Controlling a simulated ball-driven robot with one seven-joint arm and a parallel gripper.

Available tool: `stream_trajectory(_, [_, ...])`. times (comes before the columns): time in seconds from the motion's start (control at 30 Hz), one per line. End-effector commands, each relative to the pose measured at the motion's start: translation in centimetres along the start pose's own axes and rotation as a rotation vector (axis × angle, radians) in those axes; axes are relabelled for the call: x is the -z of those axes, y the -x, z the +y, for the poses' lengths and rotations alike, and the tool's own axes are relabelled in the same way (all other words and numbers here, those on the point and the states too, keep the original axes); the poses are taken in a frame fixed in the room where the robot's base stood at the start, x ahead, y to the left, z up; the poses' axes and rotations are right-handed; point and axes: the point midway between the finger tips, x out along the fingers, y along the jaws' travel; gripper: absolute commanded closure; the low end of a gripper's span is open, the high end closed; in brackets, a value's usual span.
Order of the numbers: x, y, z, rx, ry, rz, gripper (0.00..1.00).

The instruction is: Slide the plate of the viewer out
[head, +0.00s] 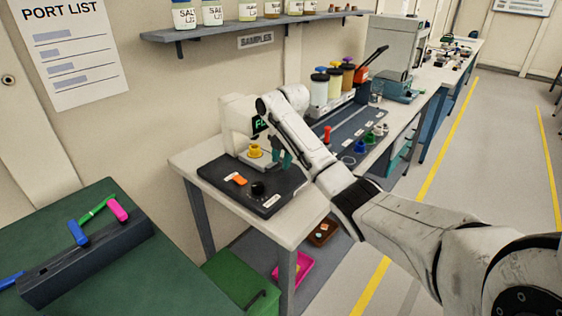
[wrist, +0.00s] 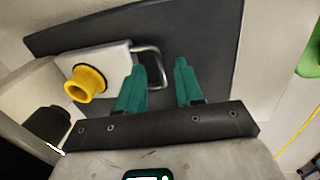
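The viewer (head: 236,118) is a white unit with a lit dark display, standing on a dark base board on the white table. Its pale plate (wrist: 112,58) carries a yellow flanged cup (wrist: 86,84) and has a thin metal loop handle (wrist: 158,64) at one edge. In the head view the yellow cup (head: 255,151) sits at the viewer's front. My gripper (wrist: 160,68) has teal fingers, spread apart and empty. The handle's outer bar shows between the fingers, and the near finger hides part of the loop. I cannot tell whether they touch. In the head view my gripper (head: 281,158) is beside the plate.
A black knob (head: 258,188) and an orange piece (head: 239,180) are on the base board. Colored items and tall jars (head: 320,90) stand on the bench beyond my arm. A green table (head: 95,225) with a dark rack is at the left. A sample shelf (head: 255,27) hangs above.

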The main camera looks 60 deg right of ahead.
Motion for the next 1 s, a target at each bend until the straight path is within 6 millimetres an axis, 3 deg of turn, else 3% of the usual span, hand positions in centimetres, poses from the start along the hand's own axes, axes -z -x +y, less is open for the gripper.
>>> stream_trajectory(0.17, [0.03, -1.09, -0.01, 0.0, 0.0, 0.0, 0.64])
stream_trajectory(0.43, [0.04, -1.22, 0.0, 0.0, 0.0, 0.0, 0.64])
stream_trajectory(0.8, [0.03, -1.2, -0.01, 0.0, 0.0, 0.0, 0.98])
stream_trajectory(1.0, [0.03, -1.19, -0.01, 0.0, 0.0, 0.0, 1.0])
